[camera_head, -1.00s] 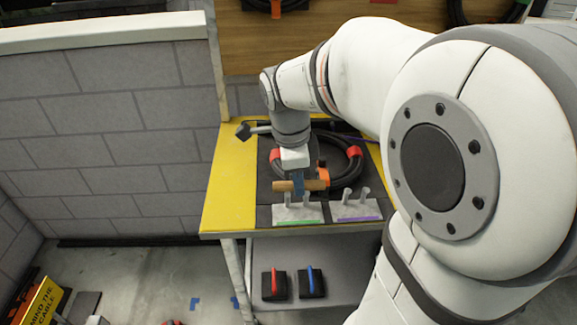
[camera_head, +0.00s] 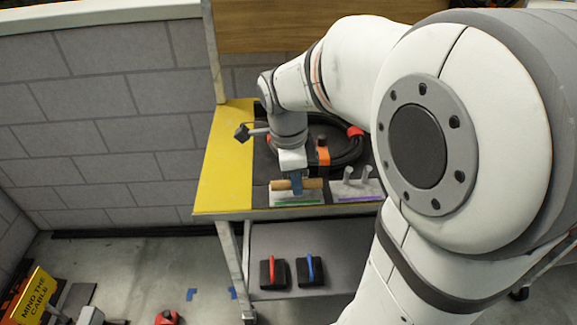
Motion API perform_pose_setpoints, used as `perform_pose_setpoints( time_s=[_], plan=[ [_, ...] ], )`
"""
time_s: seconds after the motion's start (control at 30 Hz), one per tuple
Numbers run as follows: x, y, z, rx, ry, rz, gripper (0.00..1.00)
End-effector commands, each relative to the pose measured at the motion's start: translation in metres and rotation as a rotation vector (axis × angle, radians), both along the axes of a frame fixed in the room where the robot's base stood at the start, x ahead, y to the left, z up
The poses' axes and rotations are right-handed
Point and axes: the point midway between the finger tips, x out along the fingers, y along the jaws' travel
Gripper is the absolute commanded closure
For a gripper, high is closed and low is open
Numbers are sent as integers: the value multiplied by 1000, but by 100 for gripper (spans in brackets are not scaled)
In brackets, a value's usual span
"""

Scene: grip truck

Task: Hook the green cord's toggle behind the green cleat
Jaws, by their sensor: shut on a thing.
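My gripper (camera_head: 297,181) is shut on the wooden toggle (camera_head: 283,184), a short tan bar held crosswise. The toggle appears directly in front of or over the grey cleat (camera_head: 297,196) with the green strip along its front edge. The cleat's posts are hidden by the toggle, so I cannot tell whether they touch or on which side of them the toggle sits. The green cord itself cannot be made out.
A second grey cleat (camera_head: 354,191) with a purple strip and two upright posts stands just to the right. A black coiled hose (camera_head: 346,154) with red and orange bands lies behind. Red-handled (camera_head: 272,273) and blue-handled (camera_head: 309,271) black blocks rest on the lower shelf.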

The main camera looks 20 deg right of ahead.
Motion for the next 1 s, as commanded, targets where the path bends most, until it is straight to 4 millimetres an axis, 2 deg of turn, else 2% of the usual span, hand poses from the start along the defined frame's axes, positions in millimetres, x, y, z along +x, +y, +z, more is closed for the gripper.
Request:
perform_pose_setpoints(
  time_s=[0.23, 0.27, 0.57, 0.83, 1.0],
  plan=[
    [0, 0, 1, -1, -3, 0, 100],
    [0, 0, 1, -1, -3, 0, 74],
    [0, 0, 1, 0, -1, 0, 50],
    [0, 0, 3, 0, -1, 0, 50],
    [1, 3, 26, 0, -3, 0, 50]
  ],
)
